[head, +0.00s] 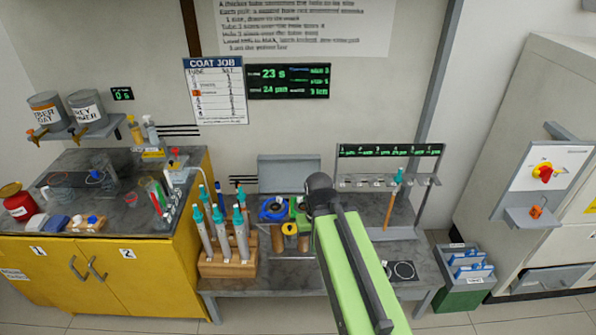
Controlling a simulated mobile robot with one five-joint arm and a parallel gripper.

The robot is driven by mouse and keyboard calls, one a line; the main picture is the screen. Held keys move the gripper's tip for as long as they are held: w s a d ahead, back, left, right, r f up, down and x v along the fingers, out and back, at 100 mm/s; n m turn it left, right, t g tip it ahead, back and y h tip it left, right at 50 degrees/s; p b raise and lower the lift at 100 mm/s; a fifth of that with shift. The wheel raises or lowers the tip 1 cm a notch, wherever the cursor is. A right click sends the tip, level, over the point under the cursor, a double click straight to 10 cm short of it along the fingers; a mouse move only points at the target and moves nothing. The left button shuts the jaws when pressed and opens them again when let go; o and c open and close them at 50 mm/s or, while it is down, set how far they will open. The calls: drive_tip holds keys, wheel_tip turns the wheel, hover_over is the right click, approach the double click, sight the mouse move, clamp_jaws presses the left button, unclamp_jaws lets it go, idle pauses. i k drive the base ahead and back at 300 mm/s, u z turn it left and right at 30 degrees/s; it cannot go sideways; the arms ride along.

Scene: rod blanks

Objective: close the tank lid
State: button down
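A flat grey panel (289,172), which looks like the tank lid, stands upright at the back of the low grey bench, against the wall. Below it are a blue ring-shaped thing (272,209), a green part (301,215) and a yellow round piece (291,228). The tank body itself is hard to make out, and my arm hides part of this area. My green arm rises from the bottom of the picture to a dark joint just right of the panel. My gripper does not show.
A wooden rack (228,263) of teal-topped tubes stands left on the bench (262,304). A rack with a small display (390,151) stands right, with a rod hanging from it. A yellow cabinet (150,266) is left; a green bin (464,292) and a large machine are right.

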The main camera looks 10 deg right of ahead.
sight(277, 173)
drive_tip(key=z, duration=0.15)
drive_tip(key=k, duration=0.25)
drive_tip(key=u, duration=0.5)
drive_tip(key=i, duration=1.95)
drive_tip(key=z, duration=0.65)
